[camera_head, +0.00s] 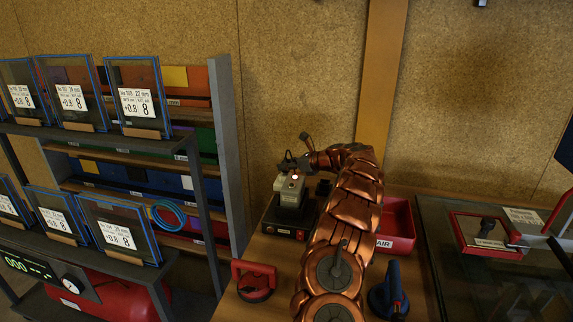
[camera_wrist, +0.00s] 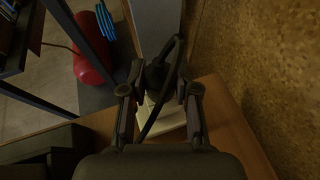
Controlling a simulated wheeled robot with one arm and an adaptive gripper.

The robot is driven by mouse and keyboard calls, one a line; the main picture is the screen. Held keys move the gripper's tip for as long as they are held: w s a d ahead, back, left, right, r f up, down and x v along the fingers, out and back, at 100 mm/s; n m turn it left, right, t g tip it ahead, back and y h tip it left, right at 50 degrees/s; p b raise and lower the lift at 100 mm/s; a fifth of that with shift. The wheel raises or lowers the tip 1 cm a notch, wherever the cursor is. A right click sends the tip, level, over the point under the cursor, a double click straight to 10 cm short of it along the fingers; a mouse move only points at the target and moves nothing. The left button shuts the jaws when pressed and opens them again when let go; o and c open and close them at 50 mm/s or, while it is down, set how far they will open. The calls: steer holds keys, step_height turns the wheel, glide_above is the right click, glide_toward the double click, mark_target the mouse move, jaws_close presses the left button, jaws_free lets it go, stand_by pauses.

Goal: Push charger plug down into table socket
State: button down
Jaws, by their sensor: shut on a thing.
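My gripper (camera_head: 291,163) is at the end of my copper arm, above a pale box-like device with a small light (camera_head: 290,187) on a black base (camera_head: 284,222). In the wrist view, my gripper's fingers (camera_wrist: 160,86) are closed around a dark plug (camera_wrist: 155,74) with a black cable looping over it. The pale device (camera_wrist: 168,122) shows below and between the fingers. The plug is too small and dark in the head view to make out. The table socket is not clearly visible, and I cannot tell whether the plug touches anything below.
A red suction cup (camera_head: 256,281) and a blue one (camera_head: 388,292) stand on the wooden table. A red bin (camera_head: 397,222) is right of my arm. A glass rack (camera_head: 120,150) stands at left. A cork wall is close behind.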

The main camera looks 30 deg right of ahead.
steer(key=shift+f, duration=0.3)
steer(key=c, duration=0.8)
jaws_free()
steer(key=shift+s, duration=0.1)
steer(key=v, duration=1.1)
steer(key=shift+s+d+r, duration=0.1)
steer(key=shift+s+r, duration=0.1)
steer(key=shift+s, duration=0.15)
